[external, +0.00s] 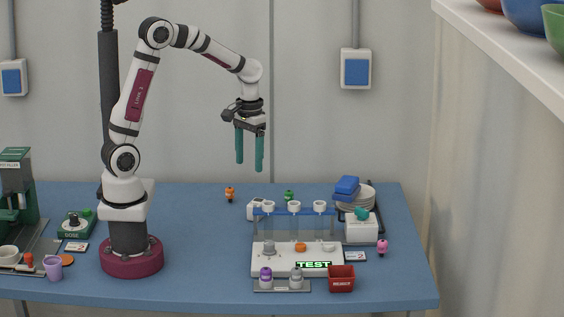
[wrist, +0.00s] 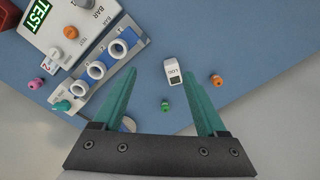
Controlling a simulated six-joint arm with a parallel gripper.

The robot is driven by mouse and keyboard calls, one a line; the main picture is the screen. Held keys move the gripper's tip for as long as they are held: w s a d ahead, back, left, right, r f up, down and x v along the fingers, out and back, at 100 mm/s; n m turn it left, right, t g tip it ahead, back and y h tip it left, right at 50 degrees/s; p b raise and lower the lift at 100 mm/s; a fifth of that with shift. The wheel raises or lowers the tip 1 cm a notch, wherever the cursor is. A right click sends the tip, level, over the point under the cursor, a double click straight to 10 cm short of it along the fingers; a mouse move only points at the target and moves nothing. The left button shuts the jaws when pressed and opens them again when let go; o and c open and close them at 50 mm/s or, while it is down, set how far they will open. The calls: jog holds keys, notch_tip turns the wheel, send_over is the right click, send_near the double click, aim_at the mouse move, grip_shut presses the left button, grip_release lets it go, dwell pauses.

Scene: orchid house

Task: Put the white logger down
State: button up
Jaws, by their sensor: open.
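The white logger (external: 257,209) stands on the blue table behind the left end of the clear-fronted rack. In the wrist view the white logger (wrist: 172,71), lettered "LOG" with a dark patch, shows between the lines of my fingers, nearer the right fingertip. My gripper (external: 249,166) points down with its teal fingers apart, well above the table and the logger. In the wrist view my gripper (wrist: 159,71) is open and nothing is held between its fingers.
A rack (external: 295,211) with white cups stands right of the logger, before it a white station with a "TEST" display (external: 314,266). An orange figure (external: 229,195) and a green figure (external: 289,196) stand nearby.

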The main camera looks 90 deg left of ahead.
jog(key=s+d+r+m, duration=0.1)
jog(key=s+d+m, duration=0.6)
jog(key=s, duration=0.1)
jog(key=s+d+r+m+y, duration=0.1)
jog(key=s+d+r+m, duration=0.1)
jog(key=s+d+m, duration=0.5)
jog(key=shift+s+d+r+m+y, duration=0.3)
jog(key=shift+s+d, duration=0.45)
jog(key=shift+s, duration=0.15)
